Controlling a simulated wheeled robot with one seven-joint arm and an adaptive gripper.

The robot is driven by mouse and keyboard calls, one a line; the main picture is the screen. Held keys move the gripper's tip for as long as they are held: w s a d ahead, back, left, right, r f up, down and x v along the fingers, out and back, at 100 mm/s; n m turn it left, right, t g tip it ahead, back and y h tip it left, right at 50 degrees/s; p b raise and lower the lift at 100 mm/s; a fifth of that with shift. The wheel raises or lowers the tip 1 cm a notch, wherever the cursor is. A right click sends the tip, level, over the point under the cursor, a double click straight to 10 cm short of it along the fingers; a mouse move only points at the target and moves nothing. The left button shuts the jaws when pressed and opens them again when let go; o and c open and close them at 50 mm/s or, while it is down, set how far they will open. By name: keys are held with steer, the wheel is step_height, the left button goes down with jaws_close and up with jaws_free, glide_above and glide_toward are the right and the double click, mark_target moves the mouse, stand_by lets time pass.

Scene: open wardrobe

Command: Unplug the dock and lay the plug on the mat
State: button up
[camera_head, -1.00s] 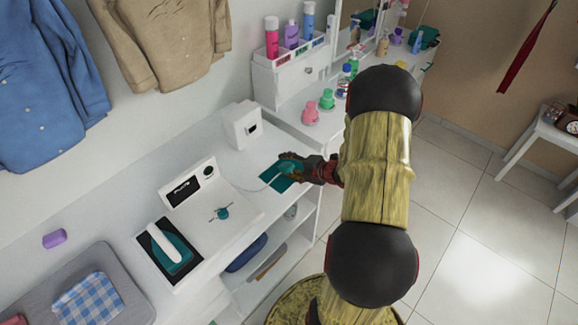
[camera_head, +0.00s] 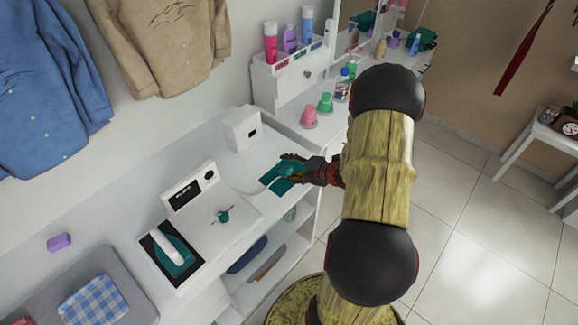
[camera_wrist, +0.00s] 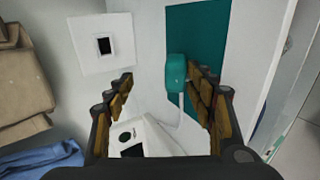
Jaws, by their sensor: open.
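The teal plug (camera_wrist: 176,70) is between the spread fingers of my gripper (camera_wrist: 165,76) in the wrist view, closer to the right finger. My gripper (camera_head: 293,168) is open. The plug overlaps the left edge of the teal mat (camera_wrist: 205,22) in that view; whether it rests fully on it is hard to tell. In the head view the mat (camera_head: 268,179) lies near the counter's front edge, with the gripper over it. A white cord (camera_wrist: 181,104) runs from the plug to the white dock (camera_wrist: 150,137). The dock (camera_head: 190,188) has a dark display. The wall-side socket box (camera_head: 240,130) has nothing plugged in.
A teal iron-like object (camera_head: 172,252) sits in a black tray left of the dock. A grey pad (camera_head: 105,270) with a checked cloth lies further left. Pink and green cups (camera_head: 310,117) and bottles stand at the back right. Shelves are below the counter.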

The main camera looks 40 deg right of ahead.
steer(key=r+p, duration=0.1)
steer(key=s+r+p, duration=0.1)
steer(key=r+p, duration=0.1)
steer(key=s+r+p, duration=0.1)
steer(key=shift+s+r, duration=0.1)
steer(key=shift+r, duration=0.2)
steer(key=shift+d, duration=0.1)
stand_by(0.5)
